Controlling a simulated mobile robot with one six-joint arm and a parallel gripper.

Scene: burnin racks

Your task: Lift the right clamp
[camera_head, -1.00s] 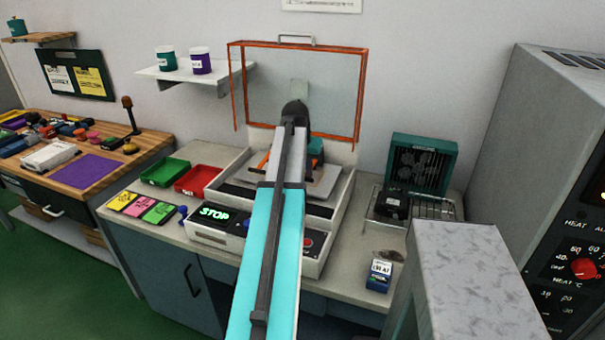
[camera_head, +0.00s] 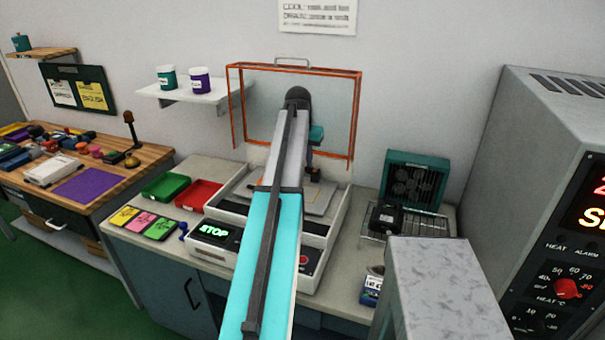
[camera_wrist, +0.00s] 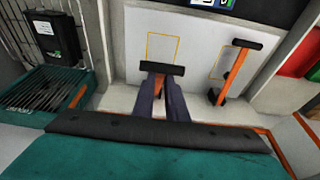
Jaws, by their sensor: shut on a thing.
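My gripper (camera_wrist: 161,98) is shut on the right clamp, with its dark fingers on either side of the orange lever (camera_wrist: 159,83). The clamp's black crossbar handle (camera_wrist: 162,68) shows just beyond the fingertips; its base is hidden. In the head view my gripper (camera_head: 313,170) is over the right part of the white fixture, and my arm hides much of it. The other clamp (camera_wrist: 235,68), an orange lever with a black crossbar, stands apart at the right in the wrist view.
An orange-framed clear lid (camera_head: 335,110) stands open behind the fixture. A teal fan unit (camera_head: 413,180) and a wire rack with a black box (camera_head: 388,217) are to the right. Green (camera_head: 167,186) and red (camera_head: 199,194) trays lie left. A STOP display (camera_head: 213,232) is in front.

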